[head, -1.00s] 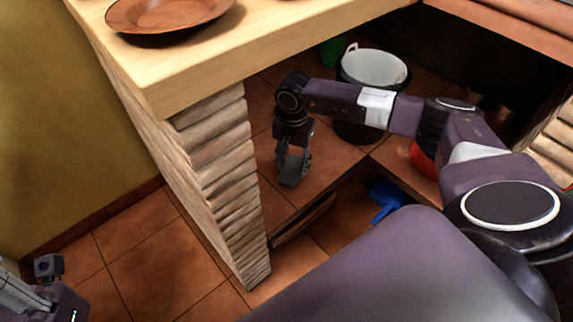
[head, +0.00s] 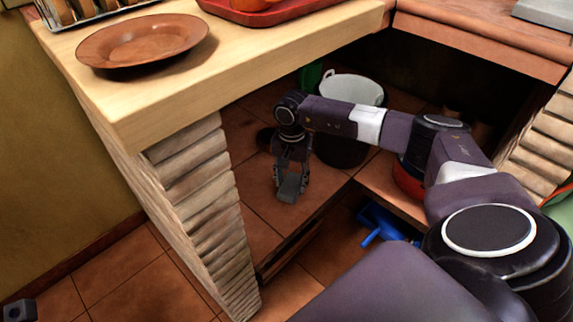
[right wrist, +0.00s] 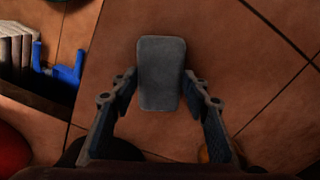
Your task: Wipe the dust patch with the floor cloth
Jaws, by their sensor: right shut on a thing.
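My right gripper (head: 292,180) is low over the tiled floor of the recess under the counter and points down. It is shut on a small grey block-like thing, which I take for the floor cloth (head: 289,190). In the right wrist view the grey cloth (right wrist: 162,73) is a rounded rectangle between the fingertips, over brown tiles. I cannot tell whether it touches the tiles. I cannot make out the dust patch in either view. Only a small dark piece of my left arm shows at the lower left corner of the head view.
A blue thing (head: 385,222) is in front. A stone-faced pillar (head: 200,195) bounds the left; the wooden counter (head: 250,55) overhangs.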

